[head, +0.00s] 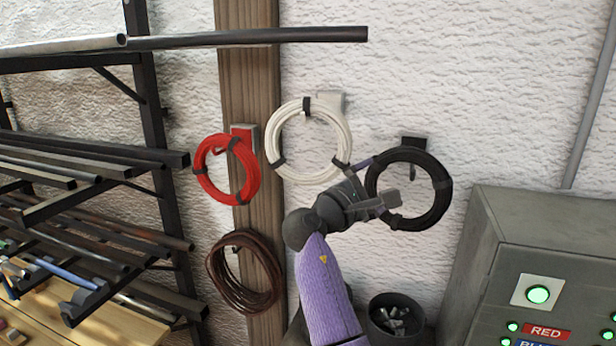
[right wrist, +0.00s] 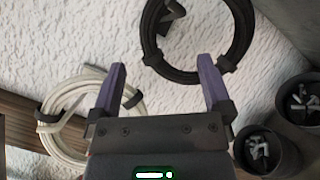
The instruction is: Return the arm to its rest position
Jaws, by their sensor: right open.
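My right gripper (head: 380,182) is raised in front of the wall, at the left edge of a black coil (head: 440,190) hanging on a dark hook. In the right wrist view its two purple fingers (right wrist: 163,70) are spread wide with nothing between them. The black coil (right wrist: 240,45) hangs beyond the fingertips there; I see no grip on it. My purple right forearm (head: 325,290) rises from the bottom of the head view. My left gripper is not in view.
A white coil (head: 277,130), a red coil (head: 205,182) and a brown coil (head: 222,283) hang left of the gripper. A dark bin (head: 395,335) of metal pieces stands below. A grey control box (head: 545,225) is at right, a rack of bars (head: 150,100) at left.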

